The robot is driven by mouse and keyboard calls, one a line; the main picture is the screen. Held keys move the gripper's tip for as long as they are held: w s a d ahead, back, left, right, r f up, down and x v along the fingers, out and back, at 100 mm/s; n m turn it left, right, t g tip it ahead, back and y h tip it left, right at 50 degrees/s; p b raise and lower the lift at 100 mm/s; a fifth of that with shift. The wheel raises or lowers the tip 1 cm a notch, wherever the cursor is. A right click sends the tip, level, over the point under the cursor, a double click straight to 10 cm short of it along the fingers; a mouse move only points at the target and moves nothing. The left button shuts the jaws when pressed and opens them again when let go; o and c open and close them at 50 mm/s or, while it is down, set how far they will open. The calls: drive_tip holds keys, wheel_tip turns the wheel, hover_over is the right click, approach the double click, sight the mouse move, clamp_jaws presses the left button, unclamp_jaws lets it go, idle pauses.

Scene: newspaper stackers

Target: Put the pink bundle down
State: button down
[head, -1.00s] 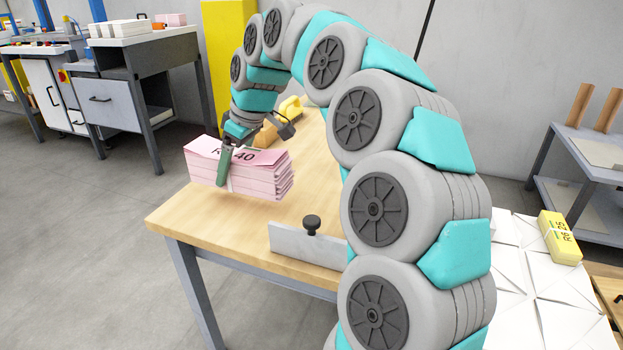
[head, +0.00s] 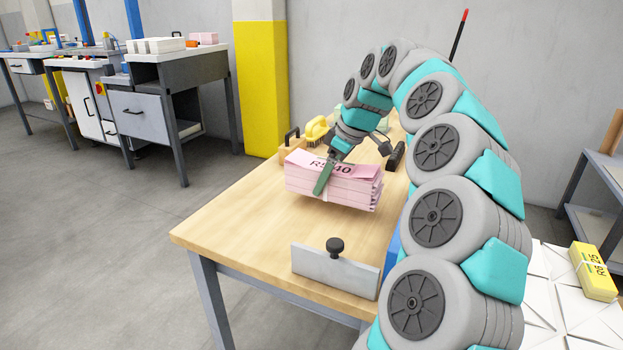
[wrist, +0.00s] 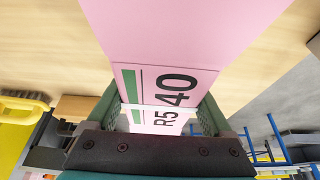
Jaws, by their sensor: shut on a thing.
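The pink bundle (head: 355,190) is a thick stack of folded pink sheets with a white band and a printed label. In the head view it is over the wooden table (head: 240,222); whether it touches the top I cannot tell. My gripper (head: 323,180) is shut on the bundle, with one green finger down its near side. In the wrist view the bundle (wrist: 185,35) fills the top middle, its label reading "R5" and "40" between my gripper's fingers (wrist: 160,112). The far finger is hidden in the head view.
A grey plate with a black knob (head: 335,268) stands near the table's front edge. A yellow brush-like thing (head: 317,128) and a wooden block lie behind the bundle. A yellow bundle (head: 594,271) lies on white sheets at right. The table's left part is clear.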

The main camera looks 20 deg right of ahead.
sight(340, 167)
drive_tip(key=shift+d+f, duration=0.1)
drive_tip(key=shift+f, duration=1.55)
drive_tip(key=shift+f, duration=0.1)
unclamp_jaws()
drive_tip(key=shift+f, duration=0.1)
drive_tip(key=v, duration=1.1)
drive_tip(key=shift+r, duration=0.2)
drive_tip(key=shift+s+d+r, duration=0.1)
drive_tip(key=shift+d+r, duration=0.05)
drive_tip(key=shift+r, duration=0.25)
